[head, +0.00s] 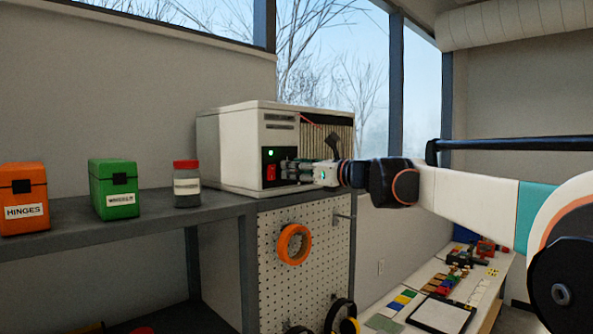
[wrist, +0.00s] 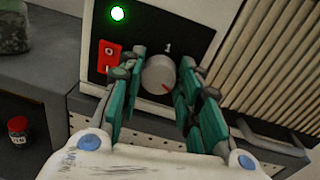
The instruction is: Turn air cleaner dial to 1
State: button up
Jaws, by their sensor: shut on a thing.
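The air cleaner (head: 225,150) is a pale box with a dark front panel, standing at the right end of the shelf. In the wrist view its grey round dial (wrist: 159,75) has a red pointer mark toward the lower right. A white "1" (wrist: 168,48) is printed above the dial. My gripper (wrist: 161,62) reaches the panel with one teal finger on each side of the dial and is shut on it. In the head view my gripper (head: 288,171) covers the dial. A green light (wrist: 117,13) is lit, above a red switch (wrist: 109,57).
A lidded jar (head: 187,185), a green box (head: 115,190) and an orange "HINGES" box (head: 23,198) stand on the shelf (head: 150,215) to the left. Below the cleaner is a pegboard (head: 275,275) with an orange tape roll (head: 281,244). A cluttered table (head: 410,287) stands lower right.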

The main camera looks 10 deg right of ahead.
jog(key=n, duration=0.5)
jog(key=n+b, duration=0.1)
jog(key=n, duration=0.5)
jog(key=n+h, duration=0.1)
jog(key=n, duration=0.5)
jog(key=shift+s+a+f, duration=0.15)
jog(key=shift+a, duration=0.1)
jog(key=n+b, duration=0.1)
jog(key=n, duration=0.4)
jog(key=shift+f+h, duration=0.1)
jog(key=shift+h, duration=0.2)
jog(key=shift+n, duration=0.4)
jog(key=o, duration=1)
jog(key=shift+o, duration=0.2)
